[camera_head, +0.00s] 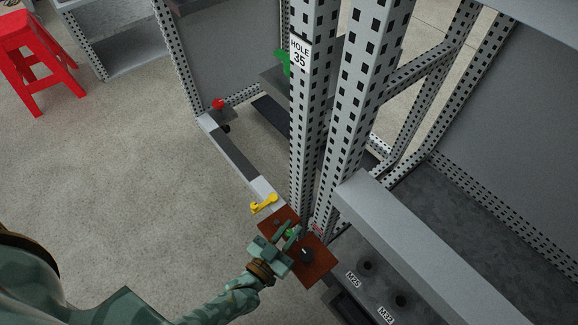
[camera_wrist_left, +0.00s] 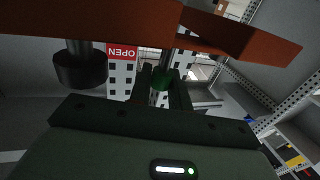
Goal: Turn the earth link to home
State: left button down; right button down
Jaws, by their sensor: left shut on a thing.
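A reddish-brown panel (camera_head: 317,272) sits low at the foot of the perforated posts; its edge crosses the top of the left wrist view (camera_wrist_left: 110,22). A green round part (camera_wrist_left: 161,80), which looks like the earth link, stands out from it on a grey shaft. My left gripper (camera_head: 290,236) is at the panel, with its fingers on both sides of the green part and shut on it. The fingers hide much of it, and its turn angle cannot be read. A black knob (camera_head: 306,255) is beside it on the panel, also in the left wrist view (camera_wrist_left: 80,66). My right gripper is not in view.
A yellow handle (camera_head: 264,204) lies close to the panel's left corner. Perforated posts (camera_head: 352,115) rise just behind. A grey ledge with M25 and M32 holes (camera_head: 400,300) is at the right. A red OPEN label (camera_wrist_left: 122,52) appears upside down.

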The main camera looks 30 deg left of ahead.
pick_arm(q)
jog(key=c, duration=1.4)
grip_release()
jog(key=shift+w+d, duration=0.1)
jog(key=shift+o, duration=0.2)
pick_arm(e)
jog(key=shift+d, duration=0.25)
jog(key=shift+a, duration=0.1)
